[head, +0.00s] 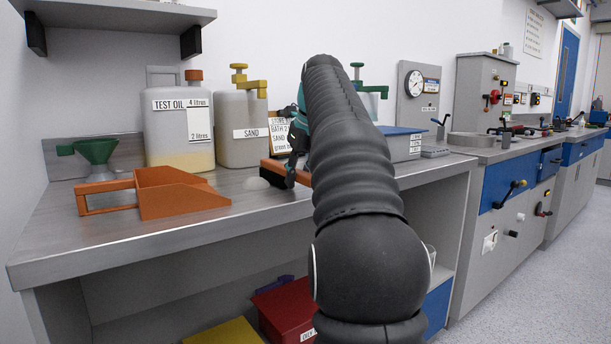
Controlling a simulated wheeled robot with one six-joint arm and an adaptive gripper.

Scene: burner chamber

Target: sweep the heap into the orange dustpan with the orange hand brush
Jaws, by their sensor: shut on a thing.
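The orange dustpan (178,197) lies on the left part of the grey bench, with its handle to the left. A small pale heap (256,183) lies on the bench just right of the pan, apart from it. The orange hand brush (275,166) is just right of the heap, with its dark bristles down. My gripper (292,166) is shut on the brush, beside the heap on its right. My black arm hides much of the gripper and the right part of the brush. I cannot tell whether the bristles touch the bench or the heap.
Behind stand a test oil container (180,135), a sand container (240,140) and a small sign (281,138). A green funnel (95,155) stands behind the pan. A blue-lidded box (402,145) is right of my arm. The bench's front edge (130,245) is clear.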

